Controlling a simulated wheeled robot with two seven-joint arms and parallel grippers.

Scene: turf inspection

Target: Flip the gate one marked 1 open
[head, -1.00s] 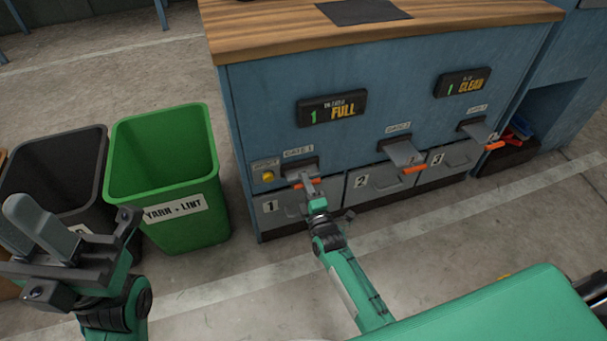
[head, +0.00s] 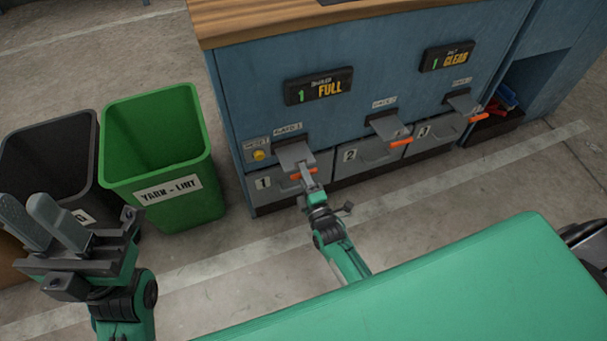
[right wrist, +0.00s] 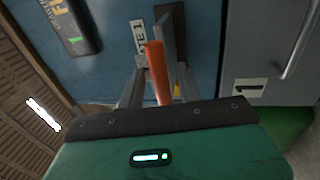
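Gate 1 is a grey flap (head: 294,155) with an orange grip bar (head: 297,175), sticking out of its slot above the drawer marked 1 (head: 263,183). My right gripper (head: 306,175) is at the bar. In the right wrist view, the orange bar (right wrist: 158,72) stands between the two grey fingers (right wrist: 157,88), with gaps beside it. The fingers look apart; contact is unclear. The grey flap (right wrist: 168,40) rises behind the bar. My left gripper (head: 25,208) is open and empty at the left, in front of the bins.
Similar flaps for gate 2 (head: 385,128) and gate 3 (head: 462,104) stick out to the right. A yellow button (head: 259,155) sits left of gate 1. Displays read FULL (head: 319,87) and CLEAR (head: 447,57). A green bin (head: 150,140) and black bin (head: 45,150) stand left.

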